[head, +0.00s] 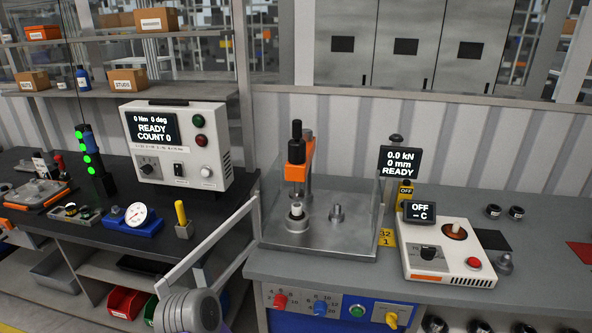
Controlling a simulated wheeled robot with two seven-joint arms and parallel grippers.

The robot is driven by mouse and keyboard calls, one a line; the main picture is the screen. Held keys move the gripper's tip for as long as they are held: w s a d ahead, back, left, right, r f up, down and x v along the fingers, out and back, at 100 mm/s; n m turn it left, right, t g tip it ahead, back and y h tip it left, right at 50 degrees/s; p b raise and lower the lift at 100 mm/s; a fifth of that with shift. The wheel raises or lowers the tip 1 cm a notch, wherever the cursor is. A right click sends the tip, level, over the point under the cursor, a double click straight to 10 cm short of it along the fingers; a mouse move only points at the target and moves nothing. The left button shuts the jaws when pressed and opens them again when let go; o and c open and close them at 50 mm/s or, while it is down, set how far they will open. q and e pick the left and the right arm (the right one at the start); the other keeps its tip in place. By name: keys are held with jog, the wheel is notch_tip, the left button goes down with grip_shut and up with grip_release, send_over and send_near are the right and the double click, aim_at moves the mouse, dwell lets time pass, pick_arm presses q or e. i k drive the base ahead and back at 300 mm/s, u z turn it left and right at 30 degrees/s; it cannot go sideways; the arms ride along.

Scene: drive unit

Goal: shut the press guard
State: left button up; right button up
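The press (297,160), with an orange head and black top, stands on a grey metal base (330,241) on the right bench. Clear panels stand around its back and sides. The press guard (212,239) is a light grey framed door at the base's front left corner. It stands open, swung out toward me and to the left, so the press front is uncovered. A grey ribbed part of my arm (187,310) covers the guard's near lower end; I cannot tell whether they touch. No fingers of either gripper show.
A press display (400,161) reads READY. A white heater-like unit (448,251) stands right of the press. Knobs and buttons line the bench front (330,306). The left bench holds a tester (177,146) and a blue-based dial gauge (134,219). A gap separates the benches.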

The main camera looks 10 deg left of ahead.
aim_at(162, 286)
jog(key=z, duration=2.75)
jog(key=k, duration=2.35)
jog(key=u, duration=1.95)
jog(key=i, duration=1)
jog(key=z, duration=1.05)
